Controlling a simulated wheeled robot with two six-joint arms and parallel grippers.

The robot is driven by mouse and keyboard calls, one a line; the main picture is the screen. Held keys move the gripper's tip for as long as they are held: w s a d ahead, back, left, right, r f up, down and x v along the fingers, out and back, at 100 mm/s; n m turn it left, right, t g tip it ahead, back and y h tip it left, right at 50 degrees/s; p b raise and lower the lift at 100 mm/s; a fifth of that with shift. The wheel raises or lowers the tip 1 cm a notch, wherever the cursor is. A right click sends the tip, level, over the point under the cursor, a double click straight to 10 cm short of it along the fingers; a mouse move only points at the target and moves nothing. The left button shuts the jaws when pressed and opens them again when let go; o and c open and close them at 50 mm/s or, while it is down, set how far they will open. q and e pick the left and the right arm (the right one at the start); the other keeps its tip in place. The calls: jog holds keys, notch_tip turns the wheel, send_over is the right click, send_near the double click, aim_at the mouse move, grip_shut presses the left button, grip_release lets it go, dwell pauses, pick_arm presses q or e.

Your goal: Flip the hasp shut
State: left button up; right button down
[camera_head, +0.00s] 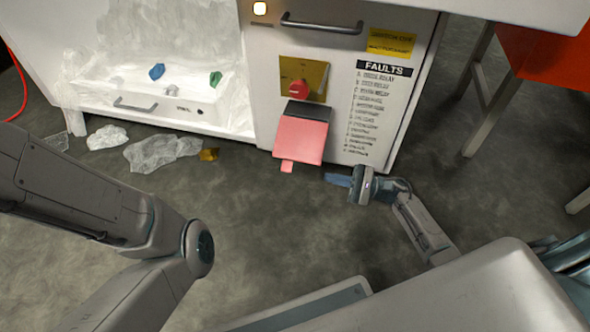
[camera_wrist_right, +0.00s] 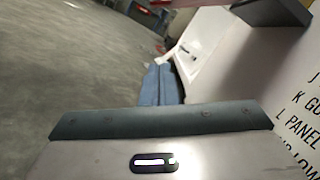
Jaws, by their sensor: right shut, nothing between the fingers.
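The hasp appears to be the red-pink flap (camera_head: 300,140) with a dark top edge, hanging open on the white cabinet front. A small pink tab (camera_head: 287,166) sticks out at its lower end. Above it is a yellow plate (camera_head: 316,78) with a red knob-like staple (camera_head: 298,88). My right gripper (camera_head: 330,178) has its blue fingers shut and empty, just below and right of the flap, apart from it. The shut fingers also show in the right wrist view (camera_wrist_right: 161,68), beside the cabinet front. My left arm comes in from the left; its gripper is out of view.
The cabinet has a FAULTS list (camera_head: 380,115) right of the flap and a dark handle (camera_head: 322,27) above. A white drawer (camera_head: 150,100) with small coloured pieces is at left. Crumpled film (camera_head: 165,150) and a brown block (camera_head: 209,154) lie on the floor. An orange-topped stand (camera_head: 550,60) is at right.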

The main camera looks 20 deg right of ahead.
aim_at(299, 146)
jog(key=shift+a, duration=0.1)
jog(key=w+a+r+b, duration=0.2)
jog(key=a+r, duration=0.3)
jog(key=a, duration=0.5)
jog(key=shift+w+r+b, duration=0.15)
jog(key=shift+b, duration=0.5)
jog(key=shift+r, duration=0.1)
